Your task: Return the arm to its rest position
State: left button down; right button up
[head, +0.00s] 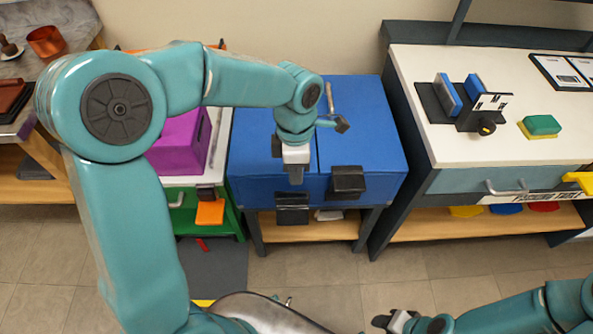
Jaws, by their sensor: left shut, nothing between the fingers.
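My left arm comes in from the left and reaches across the upper middle of the head view, bent at the elbow. My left gripper (296,178) points down in front of the blue-covered bench (365,125). It is shut with nothing in it. My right gripper (384,321) is low at the bottom edge, at the end of my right arm, which comes in from the lower right. Its fingers are dark and small, and I cannot tell whether they are open.
Black blocks (348,182) are on the bench's front. A purple box (180,145) stands on a green cabinet to the left. A white worktop (440,145) at the right carries a black fixture with blue pads and a green sponge (541,125). The tiled floor in front is mostly clear.

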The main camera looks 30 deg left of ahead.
dwell(0.4)
pick_arm(q)
jog(key=s+d+f+m+g+h+p, duration=0.1)
jog(key=s+d+f+m+h+p, duration=0.15)
jog(key=s+d+f+m, duration=0.45)
jog(key=s+d+f+m+h+p, duration=0.1)
jog(key=s+d+f+m+p, duration=0.15)
jog(key=s+f+m, duration=0.85)
jog(key=w+f+m+t, duration=0.1)
jog(key=w+m, duration=0.1)
jog(key=w, duration=0.1)
jog(key=w+a+f+m+t, duration=0.1)
jog(key=w+m, duration=0.1)
jog(key=shift+f+t, duration=0.3)
jog(key=shift+f, duration=0.05)
jog(key=shift+d, duration=0.1)
